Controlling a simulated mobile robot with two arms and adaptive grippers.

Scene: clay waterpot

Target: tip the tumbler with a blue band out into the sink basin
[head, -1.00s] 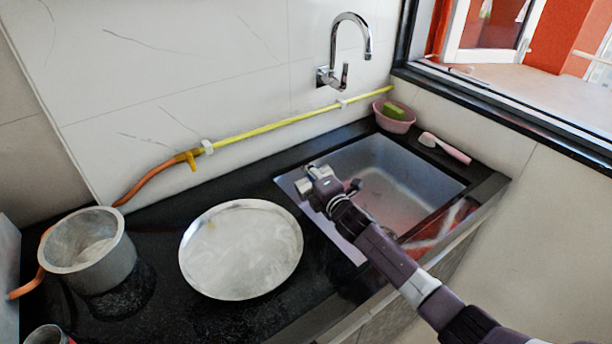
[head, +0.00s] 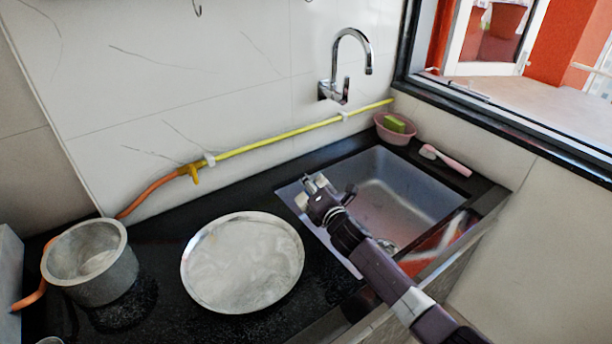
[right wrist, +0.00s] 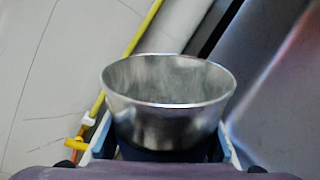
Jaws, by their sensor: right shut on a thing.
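My right gripper (head: 314,190) is over the left edge of the sink basin (head: 420,185), its arm coming in from the lower right. In the right wrist view the gripper (right wrist: 164,148) is shut on a shiny metal tumbler (right wrist: 165,105), with a finger on each side. The tumbler's round mouth and part of its inner wall show; a dark blue strip (right wrist: 165,153) shows low on it. Its contents cannot be made out. In the head view the tumbler cannot be told clearly from the gripper. My left gripper is not in view.
A chrome tap (head: 345,70) is on the wall behind the basin. A round metal plate (head: 243,262) and a metal pot (head: 90,262) stand on the black counter at left. A pink bowl (head: 394,132) with a green sponge and a pink-handled brush (head: 446,160) are behind the basin.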

